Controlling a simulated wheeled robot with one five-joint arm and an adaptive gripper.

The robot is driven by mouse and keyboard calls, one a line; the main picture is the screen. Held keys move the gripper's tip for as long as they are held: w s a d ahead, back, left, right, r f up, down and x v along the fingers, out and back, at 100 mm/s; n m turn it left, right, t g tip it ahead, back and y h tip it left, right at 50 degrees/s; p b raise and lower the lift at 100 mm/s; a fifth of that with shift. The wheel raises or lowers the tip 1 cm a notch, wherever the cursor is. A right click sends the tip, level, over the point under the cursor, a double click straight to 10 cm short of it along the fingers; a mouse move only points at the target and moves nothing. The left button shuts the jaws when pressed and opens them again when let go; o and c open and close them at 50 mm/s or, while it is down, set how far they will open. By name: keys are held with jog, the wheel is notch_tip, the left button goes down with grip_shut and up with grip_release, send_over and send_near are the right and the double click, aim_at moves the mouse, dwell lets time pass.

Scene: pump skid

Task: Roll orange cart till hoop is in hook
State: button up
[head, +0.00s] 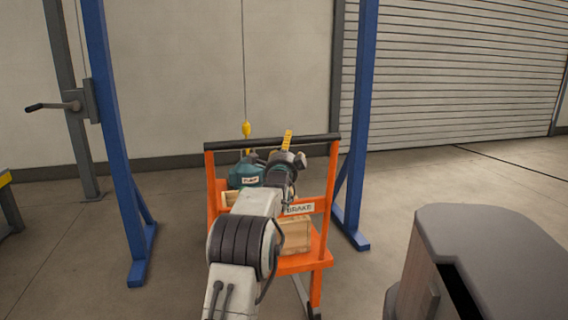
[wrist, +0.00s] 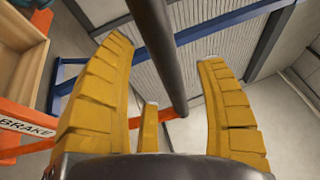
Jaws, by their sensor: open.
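The orange cart (head: 320,240) stands between the blue gantry posts, with a black handle bar (head: 225,145) along its near top edge. It carries a teal pump (head: 246,172) on a wooden crate (head: 295,236). A yellow hook (head: 246,130) hangs on a thin cable and, in the head view, shows just above the pump. I cannot make out the hoop. My gripper (head: 287,141) is at the handle bar, right of the hook. In the wrist view my gripper (wrist: 163,50) is open, and the dark handle bar (wrist: 160,45) runs between its yellow fingers; contact is unclear.
Blue posts (head: 112,130) (head: 358,120) with splayed feet flank the cart. A winch crank (head: 60,105) is on the left. A brake label (head: 299,209) is on the cart's near side. A grey-topped cabinet (head: 490,250) fills the lower right. Floor at the right back is clear.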

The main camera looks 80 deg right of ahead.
jog(key=a+f, duration=0.1)
jog(key=a, duration=0.7)
jog(key=shift+f, duration=0.2)
dwell(0.4)
jog(key=shift+w, duration=0.1)
dwell(0.3)
